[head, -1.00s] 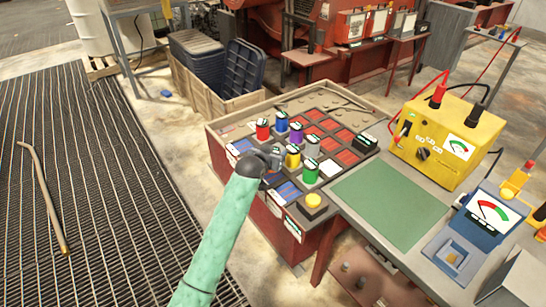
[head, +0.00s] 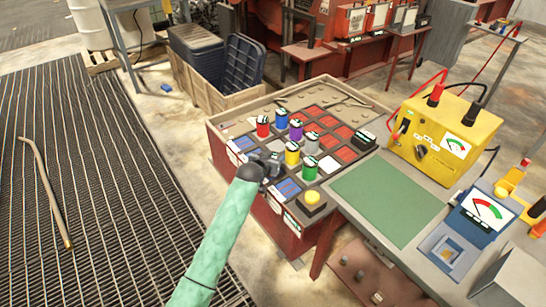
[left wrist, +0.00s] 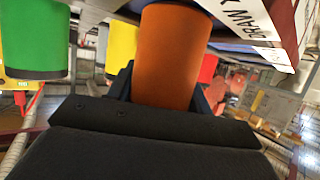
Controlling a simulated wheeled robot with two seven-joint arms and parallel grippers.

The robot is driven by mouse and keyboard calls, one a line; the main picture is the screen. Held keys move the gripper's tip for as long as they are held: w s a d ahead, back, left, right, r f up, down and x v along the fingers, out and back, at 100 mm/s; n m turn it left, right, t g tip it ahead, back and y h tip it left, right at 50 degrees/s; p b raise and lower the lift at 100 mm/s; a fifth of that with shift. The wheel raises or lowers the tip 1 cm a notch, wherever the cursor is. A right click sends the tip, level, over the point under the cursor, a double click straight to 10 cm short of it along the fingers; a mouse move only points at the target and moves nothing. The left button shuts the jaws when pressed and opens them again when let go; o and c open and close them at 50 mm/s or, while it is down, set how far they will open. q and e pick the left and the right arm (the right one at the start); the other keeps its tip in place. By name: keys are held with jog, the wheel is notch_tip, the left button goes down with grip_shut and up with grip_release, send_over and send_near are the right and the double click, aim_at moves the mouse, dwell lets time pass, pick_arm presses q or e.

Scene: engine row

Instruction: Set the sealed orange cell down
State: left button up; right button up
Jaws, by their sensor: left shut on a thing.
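My left gripper (head: 271,164) is over the front left part of the red-sided bench with the coloured grid. In the left wrist view it is shut on the orange cell (left wrist: 172,58), which stands between the dark fingers. In the head view the gripper hides the orange cell, so I cannot tell whether its base touches the grid. A yellow cell (head: 292,153) and a green cell (head: 309,170) stand just right of the gripper. A red cell (head: 263,127) stands behind it. My right gripper is not in view.
Blue (head: 281,120), purple (head: 296,131) and grey (head: 311,145) cells stand close by on the grid. A yellow button (head: 312,198) is at the front corner. A green mat (head: 388,203) lies clear to the right, before a yellow meter box (head: 445,135).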

pick_arm(q)
jog(key=o, duration=1.1)
jog(key=shift+f, duration=0.1)
jog(key=shift+o, duration=1.4)
